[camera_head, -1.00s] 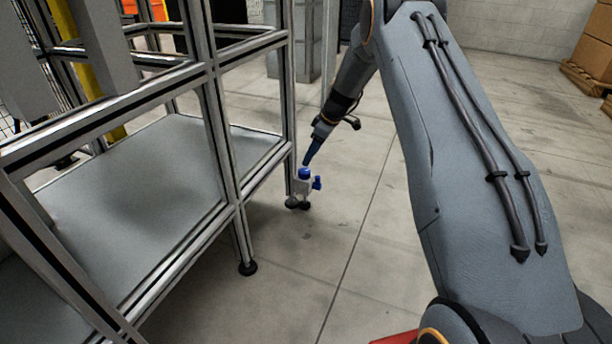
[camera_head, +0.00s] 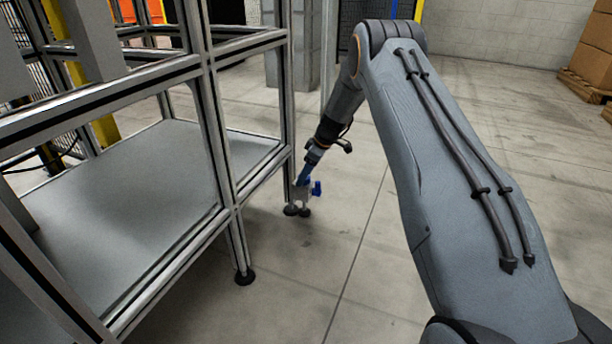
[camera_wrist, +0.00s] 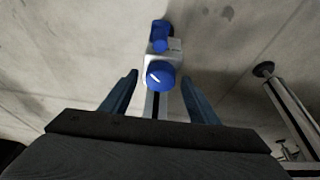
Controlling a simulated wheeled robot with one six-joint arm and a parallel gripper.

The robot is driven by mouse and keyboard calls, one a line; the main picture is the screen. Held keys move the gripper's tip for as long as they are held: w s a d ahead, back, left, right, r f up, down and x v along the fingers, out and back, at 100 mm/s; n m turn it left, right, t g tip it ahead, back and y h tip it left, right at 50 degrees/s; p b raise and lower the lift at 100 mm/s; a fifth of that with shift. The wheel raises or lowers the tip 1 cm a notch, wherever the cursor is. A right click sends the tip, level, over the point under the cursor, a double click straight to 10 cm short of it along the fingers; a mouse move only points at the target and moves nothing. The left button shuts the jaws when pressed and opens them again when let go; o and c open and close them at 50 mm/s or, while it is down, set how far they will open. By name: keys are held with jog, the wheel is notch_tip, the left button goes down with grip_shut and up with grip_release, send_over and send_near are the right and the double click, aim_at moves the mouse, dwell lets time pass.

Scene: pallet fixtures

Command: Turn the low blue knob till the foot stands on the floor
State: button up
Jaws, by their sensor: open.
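A pale bracket (camera_head: 301,194) with two blue knobs stands at the bottom of the frame's far corner leg. One knob (camera_wrist: 161,75), with a white mark, faces the wrist camera; in the head view my gripper mostly hides it. The other, side knob (camera_head: 317,188), sticks out to the right and also shows in the wrist view (camera_wrist: 161,37). Below the bracket is a dark foot (camera_head: 304,212); I cannot tell if it touches the floor. My gripper (camera_head: 303,180) points down at the bracket, open, its blue fingers on either side of the marked knob in the wrist view (camera_wrist: 161,80). Contact cannot be told.
The metal frame with a grey shelf (camera_head: 150,190) fills the left. Another of its feet (camera_head: 245,276) stands nearer, and a leg shows at the right of the wrist view (camera_wrist: 292,105). The floor (camera_head: 350,250) right of the frame is clear. Boxes (camera_head: 592,50) stand far right.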

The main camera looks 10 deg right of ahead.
jog(key=shift+c, duration=0.3)
jog(key=c, duration=1)
jog(key=shift+s+r+m+p, duration=0.1)
jog(key=shift+m+p, duration=0.2)
jog(key=shift+p, duration=0.2)
jog(key=shift+r+m+p, duration=0.1)
jog(key=shift+m+p, duration=0.4)
jog(key=shift+p, duration=0.3)
jog(key=m+t+h+p, duration=0.1)
jog(key=m+p, duration=0.1)
jog(key=shift+s+a+m+p, duration=0.1)
jog(key=shift+a+m+p, duration=0.05)
jog(key=shift+m+p, duration=0.2)
jog(key=m+h+p, duration=0.1)
jog(key=m, duration=0.1)
jog(key=m+t+p, duration=0.1)
jog(key=m+p, duration=0.1)
jog(key=shift+a+m+h, duration=0.1)
jog(key=shift+m+h, duration=0.15)
jog(key=shift+h, duration=0.15)
jog(key=shift+m, duration=0.3)
